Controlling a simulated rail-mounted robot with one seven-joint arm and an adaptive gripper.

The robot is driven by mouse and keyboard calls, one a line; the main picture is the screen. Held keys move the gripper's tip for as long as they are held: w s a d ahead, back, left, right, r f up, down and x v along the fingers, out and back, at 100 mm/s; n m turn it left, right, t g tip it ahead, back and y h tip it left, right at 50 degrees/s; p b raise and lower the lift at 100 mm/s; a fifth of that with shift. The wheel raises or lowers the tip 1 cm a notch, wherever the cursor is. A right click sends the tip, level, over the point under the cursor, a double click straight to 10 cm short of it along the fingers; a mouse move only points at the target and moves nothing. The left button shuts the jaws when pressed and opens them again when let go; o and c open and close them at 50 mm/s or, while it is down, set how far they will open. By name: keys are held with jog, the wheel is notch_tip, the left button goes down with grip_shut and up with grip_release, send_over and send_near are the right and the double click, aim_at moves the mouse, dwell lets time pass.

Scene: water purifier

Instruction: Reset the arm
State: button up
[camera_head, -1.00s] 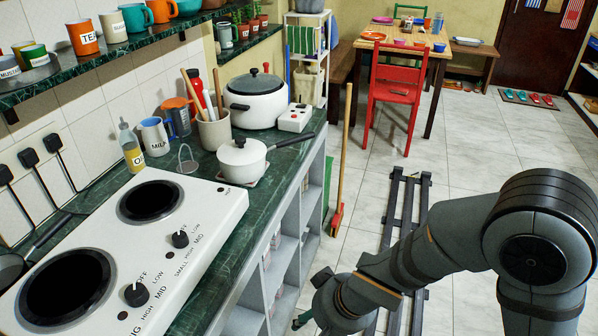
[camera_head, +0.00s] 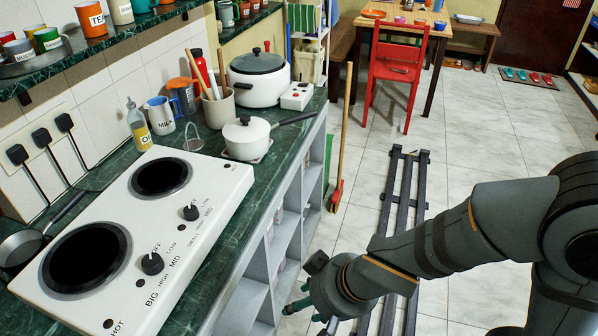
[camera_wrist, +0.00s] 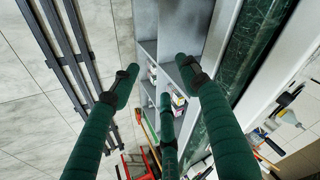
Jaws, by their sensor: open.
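My gripper (camera_head: 300,304) is low in front of the cabinet, above the floor, partly cut off at the bottom of the head view. In the wrist view its green fingers (camera_wrist: 160,90) are spread apart with nothing between them, so it is open and empty. My grey arm (camera_head: 450,240) reaches in from the right over the floor rails. The fingers point along the side of the grey cabinet shelves (camera_wrist: 148,70). I see no contact between the fingers and the shelves.
The green counter (camera_head: 222,222) holds a two-plate stove (camera_head: 205,215), a white saucepan (camera_head: 246,138) and a white pot (camera_head: 258,88). A broom (camera_head: 343,135) leans by the cabinet end. Black floor rails (camera_head: 405,190) lie on tiles. A red chair (camera_head: 398,65) stands behind. The right floor is clear.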

jog(key=s+a+f+n+b, duration=0.1)
jog(key=s+a+f+b, duration=0.1)
jog(key=s+a+f, duration=0.1)
jog(key=shift+s+a+f+n+g, duration=0.3)
jog(key=shift+a+f, duration=0.1)
jog(key=shift+f, duration=0.35)
jog(key=w+d+r+m+p, duration=0.2)
jog(key=w+d+r+p, duration=0.1)
jog(key=d+r, duration=0.15)
jog(key=s+d+f+h, duration=0.1)
jog(key=s+f+h, duration=0.1)
jog(key=s+f, duration=0.1)
jog(key=w, duration=0.1)
jog(key=w+m, duration=0.1)
jog(key=w, duration=0.1)
jog(key=shift+w+d+f+y, duration=0.2)
jog(key=shift+w+f+y, duration=0.1)
jog(key=shift+w+f, duration=0.1)
